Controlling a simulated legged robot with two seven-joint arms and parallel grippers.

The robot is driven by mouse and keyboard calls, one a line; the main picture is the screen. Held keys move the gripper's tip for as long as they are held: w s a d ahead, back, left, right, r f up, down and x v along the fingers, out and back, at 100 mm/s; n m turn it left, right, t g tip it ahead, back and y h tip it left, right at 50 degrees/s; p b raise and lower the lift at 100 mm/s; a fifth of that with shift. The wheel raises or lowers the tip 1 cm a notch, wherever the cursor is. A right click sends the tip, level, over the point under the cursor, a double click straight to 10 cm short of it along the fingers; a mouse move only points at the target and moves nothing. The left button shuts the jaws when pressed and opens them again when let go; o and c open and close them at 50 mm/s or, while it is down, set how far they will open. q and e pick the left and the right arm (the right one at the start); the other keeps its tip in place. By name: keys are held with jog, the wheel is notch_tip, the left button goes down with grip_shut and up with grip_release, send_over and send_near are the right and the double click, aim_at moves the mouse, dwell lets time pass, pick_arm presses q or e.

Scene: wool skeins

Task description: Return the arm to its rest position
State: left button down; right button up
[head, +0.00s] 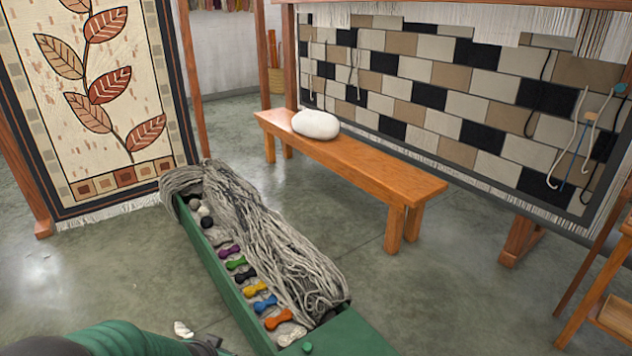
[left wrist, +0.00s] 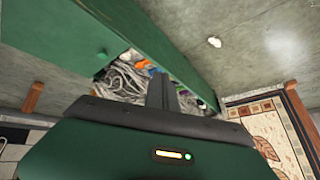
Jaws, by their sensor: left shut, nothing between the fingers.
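My left arm is green and enters the head view at the bottom left. Its dark left gripper (head: 207,346) shows only partly at the bottom edge, left of the green box. In the left wrist view the fingers of the left gripper (left wrist: 160,82) are together with nothing between them. The long green box (head: 222,282) holds grey wool skeins (head: 265,235) and a row of several coloured small skeins, the front one orange (head: 278,319). The box also shows in the left wrist view (left wrist: 75,42), beyond the fingers. My right gripper is not in view.
A wooden bench (head: 350,163) with a white rounded cushion-like object (head: 316,124) stands behind the box. A leaf-pattern tapestry (head: 140,95) hangs at left, a checkered weaving (head: 440,85) at right. A small white scrap (head: 182,329) lies on the floor. Floor right of the box is clear.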

pick_arm(q)
jog(key=s+d+r+n+g, duration=0.1)
jog(key=s+n+g, duration=0.1)
jog(key=s, duration=0.7)
jog(key=s+d+r+n+g, duration=0.1)
jog(key=s+r+g, duration=0.1)
jog(key=s, duration=0.7)
jog(key=w+r+p+v, duration=0.1)
jog(key=w+p+v, duration=0.2)
jog(key=p+v, duration=1.2)
jog(key=w+r+p+v, duration=0.1)
jog(key=w+p+v, duration=0.3)
jog(key=p+v, duration=1.1)
jog(key=w+p, duration=0.1)
jog(key=p, duration=0.2)
jog(key=shift+r, duration=0.3)
